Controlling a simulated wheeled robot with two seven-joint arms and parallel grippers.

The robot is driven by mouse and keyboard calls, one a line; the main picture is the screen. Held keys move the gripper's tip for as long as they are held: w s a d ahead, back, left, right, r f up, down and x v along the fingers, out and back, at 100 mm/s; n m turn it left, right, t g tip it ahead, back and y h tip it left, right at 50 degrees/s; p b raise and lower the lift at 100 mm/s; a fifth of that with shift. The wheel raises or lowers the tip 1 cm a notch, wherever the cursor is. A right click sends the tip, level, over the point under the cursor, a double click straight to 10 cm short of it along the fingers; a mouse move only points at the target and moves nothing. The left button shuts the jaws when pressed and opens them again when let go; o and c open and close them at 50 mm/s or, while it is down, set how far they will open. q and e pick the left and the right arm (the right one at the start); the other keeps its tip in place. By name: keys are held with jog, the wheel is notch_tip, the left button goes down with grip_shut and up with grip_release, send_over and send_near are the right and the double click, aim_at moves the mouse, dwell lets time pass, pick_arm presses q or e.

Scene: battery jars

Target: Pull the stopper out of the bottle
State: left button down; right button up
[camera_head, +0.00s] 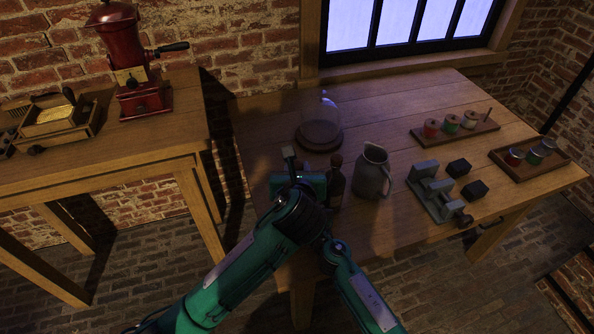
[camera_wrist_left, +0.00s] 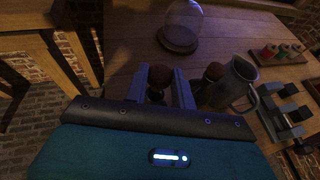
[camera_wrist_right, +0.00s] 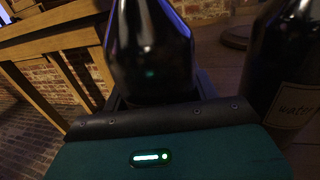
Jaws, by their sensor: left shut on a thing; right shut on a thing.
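My left gripper (camera_wrist_left: 160,88) is shut on a round brown stopper (camera_wrist_left: 159,73), seen between its two fingers in the left wrist view. In the head view this gripper (camera_head: 290,158) stands left of the dark labelled bottle, and its own arm hides most of what is under it. My right gripper (camera_wrist_right: 160,92) is shut on a dark glossy bottle (camera_wrist_right: 152,50), which stands upright between its fingers. The bottle's top runs out of the right wrist view. Whether the stopper still sits in the neck I cannot tell.
A second dark bottle (camera_head: 336,185) with a brown stopper and label stands close on the right. Beside it is a grey jug (camera_head: 371,172). A glass dome (camera_head: 320,125) stands behind. A grey block fixture (camera_head: 432,192) and two trays (camera_head: 455,132) (camera_head: 530,158) lie further right.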

jog(key=o, duration=1.5)
jog(key=shift+c, duration=0.2)
pick_arm(q)
notch_tip(320, 180, up, 3)
jog(key=shift+r, duration=0.1)
pick_arm(e)
jog(key=shift+s, duration=0.1)
